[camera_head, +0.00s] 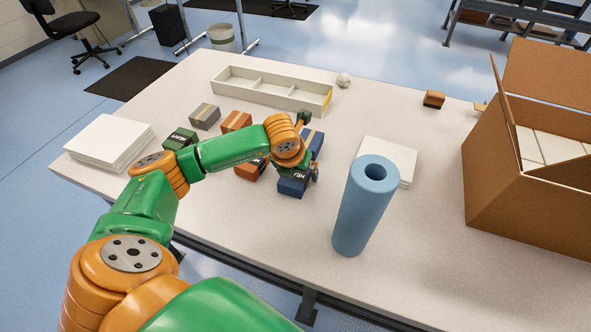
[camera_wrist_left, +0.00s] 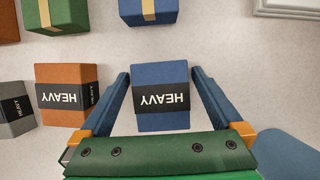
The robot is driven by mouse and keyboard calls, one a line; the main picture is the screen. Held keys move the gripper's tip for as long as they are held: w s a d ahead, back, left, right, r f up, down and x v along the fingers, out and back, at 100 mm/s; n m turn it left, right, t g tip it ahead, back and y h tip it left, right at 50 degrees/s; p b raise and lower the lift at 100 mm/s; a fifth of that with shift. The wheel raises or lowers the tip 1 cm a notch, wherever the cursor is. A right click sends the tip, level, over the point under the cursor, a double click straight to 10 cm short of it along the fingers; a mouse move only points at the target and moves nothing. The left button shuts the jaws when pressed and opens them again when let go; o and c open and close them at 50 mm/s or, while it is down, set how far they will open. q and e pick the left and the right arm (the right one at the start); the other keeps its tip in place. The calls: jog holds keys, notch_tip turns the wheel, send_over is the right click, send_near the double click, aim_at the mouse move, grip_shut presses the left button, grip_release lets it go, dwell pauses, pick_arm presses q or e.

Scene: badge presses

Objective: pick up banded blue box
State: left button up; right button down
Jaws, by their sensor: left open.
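A blue box with a black HEAVY band (camera_head: 292,187) sits on the table, partly covered by my left arm. In the left wrist view this blue box (camera_wrist_left: 160,78) lies between the two fingers of my left gripper (camera_wrist_left: 161,74). The gripper is open, with a narrow gap on each side of the box. In the head view my left gripper (camera_head: 298,168) is over the box, pointing down. A second blue box with a tan strip (camera_head: 315,141) stands just behind; it also shows at the top of the left wrist view (camera_wrist_left: 148,11). My right gripper is not in view.
Orange boxes (camera_head: 236,121), a green box (camera_head: 180,138) and a grey box (camera_head: 204,116) stand to the left. A blue cylinder (camera_head: 363,207) stands close on the right, before a white stack (camera_head: 389,158). A divided tray (camera_head: 270,88) is behind; a cardboard carton (camera_head: 525,212) is far right.

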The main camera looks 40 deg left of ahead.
pick_arm(q)
jog(key=shift+s, duration=0.1)
jog(key=c, duration=0.6)
grip_shut()
